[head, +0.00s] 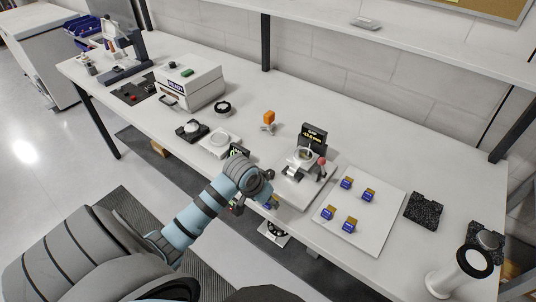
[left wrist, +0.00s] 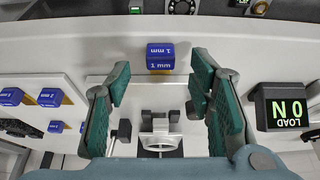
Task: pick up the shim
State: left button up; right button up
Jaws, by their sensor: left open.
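A blue shim marked "1 mm" (left wrist: 160,56) with a tan part stands near the bench's front edge in the left wrist view. In the head view a bit of it (head: 271,205) shows beside my left gripper (head: 254,205), which hides much of it. My left gripper (left wrist: 160,84) is open, and the shim shows in the gap between its fingers, towards the tips; I see no contact. Several other blue-and-tan shims (head: 347,183) stand on a white plate (head: 378,203) to the right in the head view. My right gripper is not in view.
The mirror fixture (head: 301,160) stands just behind the gripper. A small LOAD display (left wrist: 283,107) is close to one finger's side. A dark block (head: 424,210) lies right.

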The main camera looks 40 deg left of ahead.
pick_arm(q)
jog(key=shift+x, duration=1.1)
jog(key=c, duration=0.9)
jog(key=shift+r, duration=0.1)
